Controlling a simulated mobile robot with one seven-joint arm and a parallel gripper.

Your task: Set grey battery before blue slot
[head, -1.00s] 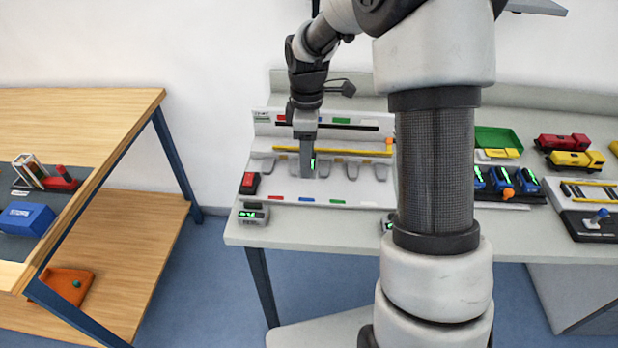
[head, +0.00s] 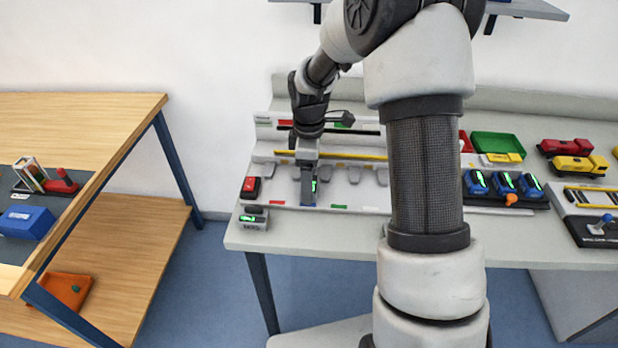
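The grey battery (head: 308,195), a small dark block with a lit green display, is under my gripper (head: 308,174) at the left part of the white rack. My gripper points down and appears shut on the battery's upper end. The battery stands near the rack's front strip, between a red mark (head: 277,202) and a green mark (head: 338,207). I cannot tell whether the battery touches the rack floor.
Blue batteries (head: 503,183) sit in a dark holder further right. My arm hides the middle of the bench.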

